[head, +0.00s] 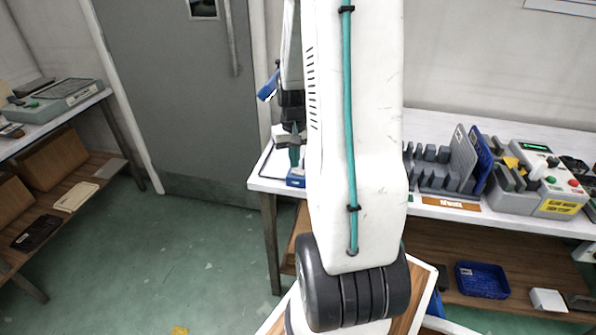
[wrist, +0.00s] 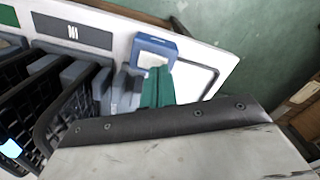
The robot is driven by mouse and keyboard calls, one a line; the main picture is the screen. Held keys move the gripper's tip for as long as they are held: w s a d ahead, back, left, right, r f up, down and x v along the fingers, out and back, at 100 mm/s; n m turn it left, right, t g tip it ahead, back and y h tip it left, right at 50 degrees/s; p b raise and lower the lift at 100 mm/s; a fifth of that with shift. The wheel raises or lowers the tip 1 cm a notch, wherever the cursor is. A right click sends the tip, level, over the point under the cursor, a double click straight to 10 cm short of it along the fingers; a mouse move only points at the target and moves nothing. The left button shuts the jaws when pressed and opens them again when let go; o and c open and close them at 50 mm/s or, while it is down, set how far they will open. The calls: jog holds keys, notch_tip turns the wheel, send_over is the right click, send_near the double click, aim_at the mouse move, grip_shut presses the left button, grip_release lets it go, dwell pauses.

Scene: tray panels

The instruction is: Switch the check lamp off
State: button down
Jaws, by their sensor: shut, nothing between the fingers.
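My gripper (head: 294,157) is shut and empty, with teal fingers pointing down over the left end of the white bench. In the wrist view the teal fingers (wrist: 158,86) are together, close to a small blue box with a pale top (wrist: 155,50). I cannot tell whether they touch it. The blue box (head: 296,179) also shows in the head view below the fingers. No part is clearly marked as the check lamp, and I cannot tell if a lamp is lit. My arm hides part of the bench.
A grey control box (head: 540,185) with red and green buttons stands on the bench at right, beside grey racks (head: 440,175) and a blue panel (head: 481,160). A blue basket (head: 482,280) sits on the lower shelf.

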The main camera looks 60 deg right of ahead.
aim_at(294, 170)
jog(key=shift+f, duration=0.65)
jog(key=shift+r, duration=3.5)
